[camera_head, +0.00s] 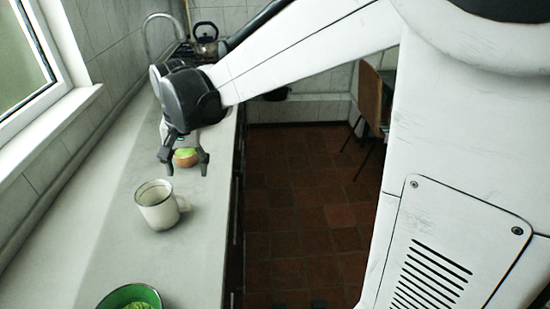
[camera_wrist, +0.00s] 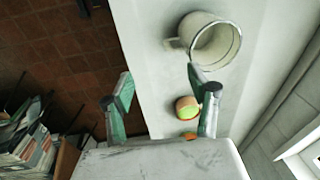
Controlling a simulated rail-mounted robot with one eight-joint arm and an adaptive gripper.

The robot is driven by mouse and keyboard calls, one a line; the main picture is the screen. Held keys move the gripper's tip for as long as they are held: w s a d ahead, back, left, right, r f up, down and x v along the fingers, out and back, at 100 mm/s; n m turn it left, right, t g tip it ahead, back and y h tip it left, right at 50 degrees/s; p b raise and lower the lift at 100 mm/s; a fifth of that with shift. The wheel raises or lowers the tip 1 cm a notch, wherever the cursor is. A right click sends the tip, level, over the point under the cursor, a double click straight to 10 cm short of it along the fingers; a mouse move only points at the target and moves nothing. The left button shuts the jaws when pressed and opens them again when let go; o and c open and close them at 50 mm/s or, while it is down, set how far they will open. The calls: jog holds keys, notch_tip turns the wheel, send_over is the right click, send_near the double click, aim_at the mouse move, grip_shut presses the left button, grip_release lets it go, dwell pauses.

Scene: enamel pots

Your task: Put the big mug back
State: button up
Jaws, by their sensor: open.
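The big mug (camera_head: 157,207) is white enamel with a dark rim and stands upright on the counter, its handle to the right. In the wrist view the mug (camera_wrist: 206,42) is beyond the fingertips, near the top, with its handle to the left. My gripper (camera_head: 186,166) is open and empty, above the counter and farther back than the mug in the head view. Its two fingers also show in the wrist view (camera_wrist: 160,90). The gripper is apart from the mug.
An orange and green round item (camera_head: 186,157) sits on the counter behind the gripper. A green bowl (camera_head: 130,296) is at the near edge of view. A kettle (camera_head: 205,40) stands at the far end. The window wall (camera_head: 45,110) borders the counter on the left.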

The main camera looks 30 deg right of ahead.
jog(key=s+d+r+n+t, duration=0.1)
jog(key=s+d, duration=0.3)
jog(key=s, duration=0.6)
jog(key=s+d+r+n+t, duration=0.2)
jog(key=s+d+n+t, duration=0.1)
jog(key=s, duration=0.8)
jog(key=shift+d+r+n+t+h, duration=0.15)
jog(key=shift+d+n+t+h, duration=0.25)
jog(key=shift+d+t, duration=0.55)
jog(key=shift+d, duration=0.1)
